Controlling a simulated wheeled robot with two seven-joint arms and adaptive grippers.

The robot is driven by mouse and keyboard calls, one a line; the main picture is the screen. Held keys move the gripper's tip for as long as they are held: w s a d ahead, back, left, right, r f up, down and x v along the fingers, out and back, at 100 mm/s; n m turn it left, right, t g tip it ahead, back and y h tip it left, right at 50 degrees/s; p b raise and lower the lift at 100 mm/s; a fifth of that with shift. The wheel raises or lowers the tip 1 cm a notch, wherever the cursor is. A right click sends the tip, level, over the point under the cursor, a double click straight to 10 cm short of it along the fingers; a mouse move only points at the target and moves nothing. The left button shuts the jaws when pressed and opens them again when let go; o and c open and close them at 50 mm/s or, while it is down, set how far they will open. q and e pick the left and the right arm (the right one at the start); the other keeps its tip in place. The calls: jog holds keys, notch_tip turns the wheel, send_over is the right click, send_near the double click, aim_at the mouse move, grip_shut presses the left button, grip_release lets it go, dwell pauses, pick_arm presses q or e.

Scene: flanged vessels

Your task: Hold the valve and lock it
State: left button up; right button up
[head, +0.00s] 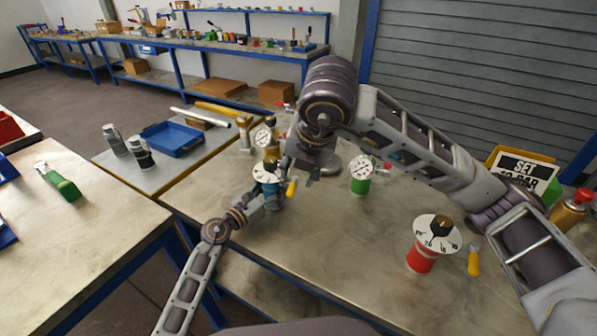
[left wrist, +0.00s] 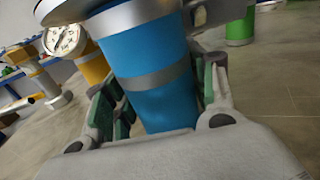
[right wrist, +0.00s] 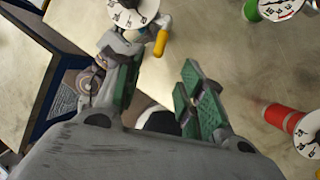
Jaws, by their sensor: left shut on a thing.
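A blue vessel (head: 264,188) with a white dial on top stands near the table's left edge, a yellow handle (head: 291,187) at its side. My left gripper (left wrist: 160,92) is shut around the blue body, which fills the left wrist view between its green pads. My right gripper (head: 303,172) is just right of the blue vessel in the head view. In the right wrist view its fingers (right wrist: 160,75) are apart with nothing between them. There the blue vessel's dial (right wrist: 130,10) and yellow handle (right wrist: 161,42) lie beyond the fingertips. No separate lock is clearly visible.
A green vessel (head: 360,186), a red vessel (head: 422,260) and a yellow one (head: 272,152) with dials stand on the same table. A sign (head: 525,170) reading "SET", partly covered, and a red-capped can (head: 570,214) are at right. The table's front middle is clear.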

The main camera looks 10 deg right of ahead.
jog(key=c, duration=0.4)
jog(key=shift+s+f, duration=0.15)
jog(key=shift+f, duration=0.35)
grip_shut()
jog(key=d+f+m+g, duration=0.2)
jog(key=d+f, duration=0.3)
jog(key=d, duration=0.3)
jog(key=d+f+m+g, duration=0.15)
jog(key=d+f, duration=0.25)
jog(key=d, duration=0.4)
jog(key=a+r+n+y, duration=0.2)
jog(key=a+r+y, duration=0.1)
jog(key=r, duration=0.2)
jog(key=w+a+r+n+t+y, duration=0.1)
jog(key=a+r+n+y, duration=0.1)
jog(key=a+r+y, duration=0.1)
jog(key=shift+w+r+y, duration=0.3)
jog(key=shift+r+y, duration=0.3)
jog(key=shift+r, duration=0.4)
jog(key=shift+d, duration=0.1)
